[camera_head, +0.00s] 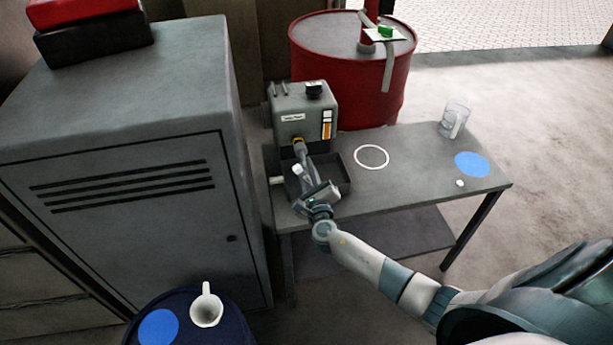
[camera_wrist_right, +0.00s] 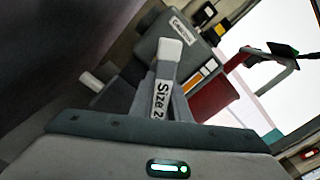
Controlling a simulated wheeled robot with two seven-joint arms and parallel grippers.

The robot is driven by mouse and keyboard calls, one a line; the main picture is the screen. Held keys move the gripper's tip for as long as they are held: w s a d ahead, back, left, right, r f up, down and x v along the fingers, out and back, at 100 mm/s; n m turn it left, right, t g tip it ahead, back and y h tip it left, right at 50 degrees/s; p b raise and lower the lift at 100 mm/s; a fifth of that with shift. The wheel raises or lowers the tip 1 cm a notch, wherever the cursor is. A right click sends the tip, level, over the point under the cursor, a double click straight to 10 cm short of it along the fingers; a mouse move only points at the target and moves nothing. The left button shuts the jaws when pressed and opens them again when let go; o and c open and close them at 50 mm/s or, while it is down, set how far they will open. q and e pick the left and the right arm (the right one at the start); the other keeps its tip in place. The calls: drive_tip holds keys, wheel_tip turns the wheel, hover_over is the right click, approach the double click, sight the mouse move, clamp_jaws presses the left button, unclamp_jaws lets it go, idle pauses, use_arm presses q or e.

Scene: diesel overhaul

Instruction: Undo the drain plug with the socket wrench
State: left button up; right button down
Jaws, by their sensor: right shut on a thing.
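The grey unit (camera_head: 303,112) stands at the table's back left, with a sight gauge on its front. Its drain plug (camera_head: 297,139) shows as a small brass-orange spot low on the front. My right gripper (camera_head: 308,184) is shut on the socket wrench (camera_head: 301,151), over the tray before the unit. The wrench's far end is at the plug; I cannot tell whether it is fully seated. In the right wrist view, a bar (camera_wrist_right: 162,92) marked "Size 2" with a white end rises between the fingers. The plug is hidden there. My left gripper is not in view.
A black tray (camera_head: 342,181) lies below the plug. The table (camera_head: 415,165) also holds a white ring (camera_head: 371,157), a clear jug (camera_head: 454,120) and a blue disc (camera_head: 472,164). A grey cabinet (camera_head: 130,150) stands close left, a red drum (camera_head: 345,75) behind. A round stand with a white funnel-like cup (camera_head: 206,309) is in front.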

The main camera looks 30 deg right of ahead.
drive_tip(key=shift+m, duration=0.6)
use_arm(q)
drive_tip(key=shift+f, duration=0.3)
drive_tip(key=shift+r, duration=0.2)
use_arm(e)
drive_tip(key=shift+r, duration=0.15)
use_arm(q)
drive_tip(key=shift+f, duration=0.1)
use_arm(e)
drive_tip(key=shift+w, duration=0.15)
